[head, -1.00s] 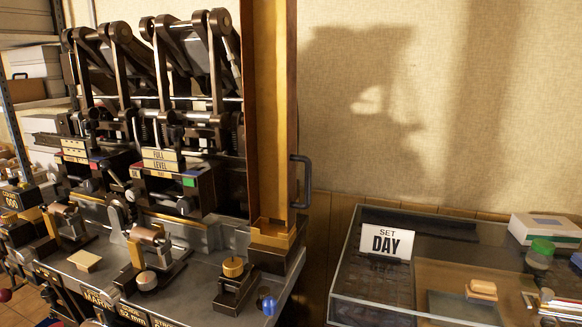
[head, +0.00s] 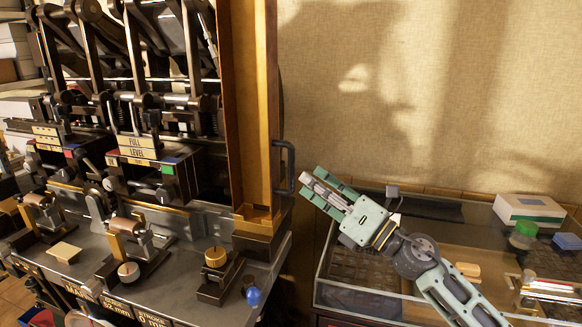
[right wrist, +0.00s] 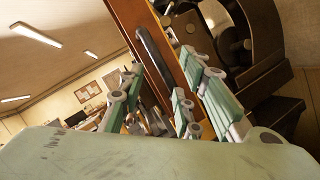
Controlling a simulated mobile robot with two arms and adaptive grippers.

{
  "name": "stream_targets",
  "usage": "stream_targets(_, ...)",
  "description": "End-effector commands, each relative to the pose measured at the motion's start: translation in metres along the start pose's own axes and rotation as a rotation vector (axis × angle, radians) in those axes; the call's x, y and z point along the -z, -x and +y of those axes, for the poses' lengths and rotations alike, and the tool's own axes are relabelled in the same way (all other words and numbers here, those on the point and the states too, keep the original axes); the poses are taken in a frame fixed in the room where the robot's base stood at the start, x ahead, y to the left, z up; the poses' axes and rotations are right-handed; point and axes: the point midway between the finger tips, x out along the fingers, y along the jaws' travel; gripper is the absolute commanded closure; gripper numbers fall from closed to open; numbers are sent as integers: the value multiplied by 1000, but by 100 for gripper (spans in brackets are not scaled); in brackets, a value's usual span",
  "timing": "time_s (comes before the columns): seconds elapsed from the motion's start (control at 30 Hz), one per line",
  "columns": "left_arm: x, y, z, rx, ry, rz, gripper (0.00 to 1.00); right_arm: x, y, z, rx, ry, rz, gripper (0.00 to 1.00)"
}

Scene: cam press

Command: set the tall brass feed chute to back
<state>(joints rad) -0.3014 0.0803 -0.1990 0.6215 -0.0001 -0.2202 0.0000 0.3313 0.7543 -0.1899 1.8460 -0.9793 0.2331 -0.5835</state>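The tall brass feed chute (head: 262,100) stands upright at the right end of the press, with an open brass tray (head: 257,217) at its foot. A dark curved handle (head: 285,168) sits on its right side. My right gripper (head: 312,184) is open and empty, just right of the handle and apart from it in the head view. In the right wrist view the handle (right wrist: 152,57) shows ahead between the two spread fingers (right wrist: 165,90), beside the brown side of the chute (right wrist: 172,45). My left gripper is not in view.
The press (head: 150,145) with its linkages and dark bench fills the left. A blue knob (head: 253,296) sits at the bench's front right. A glass case (head: 345,290) lies below my right arm, with a white box (head: 528,209) on it. The wall behind is bare.

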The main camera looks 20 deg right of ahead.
Motion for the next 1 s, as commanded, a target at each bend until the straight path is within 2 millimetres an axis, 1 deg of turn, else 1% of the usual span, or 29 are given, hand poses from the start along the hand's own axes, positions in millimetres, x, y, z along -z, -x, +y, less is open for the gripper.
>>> stream_targets(0.03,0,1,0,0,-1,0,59,-12,-5,7,-33,156,77,69)
stream_targets(0.1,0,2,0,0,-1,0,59,-17,-6,9,-61,328,177,69)
stream_targets(0.2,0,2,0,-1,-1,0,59,-24,-3,6,-77,500,285,69)
stream_targets(0.3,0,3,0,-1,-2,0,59,-26,0,2,-81,588,348,69)
stream_targets(0.37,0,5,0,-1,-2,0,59,-27,0,1,-81,609,364,69)
stream_targets(0.47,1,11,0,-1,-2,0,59,-25,-9,2,-83,613,368,69)
stream_targets(0.7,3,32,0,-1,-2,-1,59,-12,-46,3,-85,608,365,69)
stream_targets(0.8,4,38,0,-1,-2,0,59,-6,-59,1,-84,608,365,69)
stream_targets(0.9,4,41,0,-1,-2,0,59,-2,-67,0,-83,607,365,69)
stream_targets(1.0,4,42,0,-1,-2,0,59,0,-70,-1,-82,609,366,69)
